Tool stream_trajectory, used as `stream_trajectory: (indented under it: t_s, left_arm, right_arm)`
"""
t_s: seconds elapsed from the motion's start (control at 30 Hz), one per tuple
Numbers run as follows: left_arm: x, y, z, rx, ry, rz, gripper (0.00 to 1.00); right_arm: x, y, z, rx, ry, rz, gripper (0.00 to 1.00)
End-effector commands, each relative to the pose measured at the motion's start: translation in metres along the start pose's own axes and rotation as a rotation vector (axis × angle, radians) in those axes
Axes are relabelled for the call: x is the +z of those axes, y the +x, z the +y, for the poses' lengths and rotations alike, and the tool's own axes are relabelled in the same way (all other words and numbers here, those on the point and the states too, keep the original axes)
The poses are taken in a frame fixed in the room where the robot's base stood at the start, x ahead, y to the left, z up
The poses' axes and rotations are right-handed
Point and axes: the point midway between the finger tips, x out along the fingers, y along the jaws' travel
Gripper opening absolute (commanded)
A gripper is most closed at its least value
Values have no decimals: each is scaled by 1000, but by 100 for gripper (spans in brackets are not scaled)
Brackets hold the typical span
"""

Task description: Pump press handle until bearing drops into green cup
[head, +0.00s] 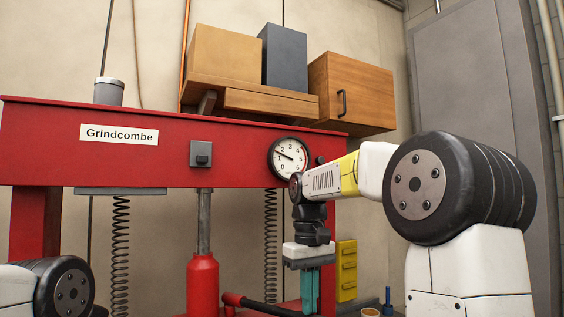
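The red press (60,150) fills the left and middle, with a round gauge (290,158) on its crossbeam. A red jack body (203,285) stands under the beam with a grey rod (204,222) above it. A dark press handle (262,307) with a red socket runs from low beside the jack toward the right. My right gripper (310,300) points down with teal fingers close together by the handle's right end. Whether they hold it cannot be told. The bearing and green cup do not show. My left gripper is out of view; only part of my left arm shows.
Coil springs (121,255) hang on both sides of the jack. A yellow rack (346,270) stands right of my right gripper. A tan round container (370,312) and a blue item (388,300) sit at the bottom edge. A shelf with boxes (225,55) is above the press.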

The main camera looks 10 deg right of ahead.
Motion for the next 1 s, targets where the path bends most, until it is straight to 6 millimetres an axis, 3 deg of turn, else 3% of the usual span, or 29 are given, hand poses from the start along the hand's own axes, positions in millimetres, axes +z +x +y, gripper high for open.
stream_trajectory:
  t_s: [1.0]
  left_arm:
    - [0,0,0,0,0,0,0]
  right_arm:
    - [0,62,0,-1,0,-3,0]
